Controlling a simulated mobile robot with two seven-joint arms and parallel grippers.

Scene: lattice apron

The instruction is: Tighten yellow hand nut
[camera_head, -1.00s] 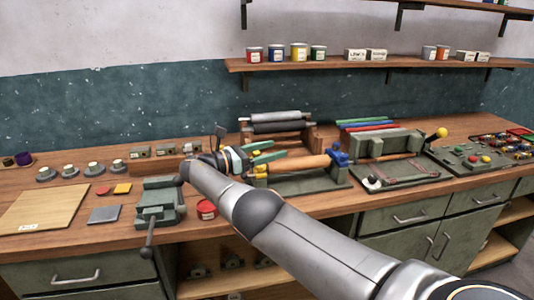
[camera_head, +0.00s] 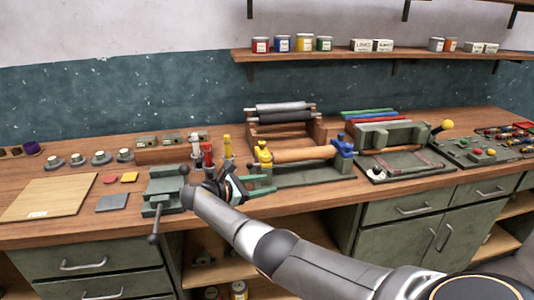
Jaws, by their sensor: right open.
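The yellow hand nut (camera_head: 264,155) sits at the left end of a wooden roller (camera_head: 304,154) on a green clamp stand (camera_head: 310,174). A blue hand nut (camera_head: 343,147) is at the roller's right end. My right gripper (camera_head: 262,184) is open, just below and left of the yellow nut, apart from it as far as I can tell. Its greenish fingers point right, near the stand's left end. Nothing shows between them. My left gripper is not in view.
A green vise (camera_head: 163,188) stands left of my right gripper. Bottles with red (camera_head: 207,155) and yellow (camera_head: 228,147) tops stand close behind it. A rack with dark rollers (camera_head: 280,122) is behind the clamp stand. My right forearm crosses the bench front.

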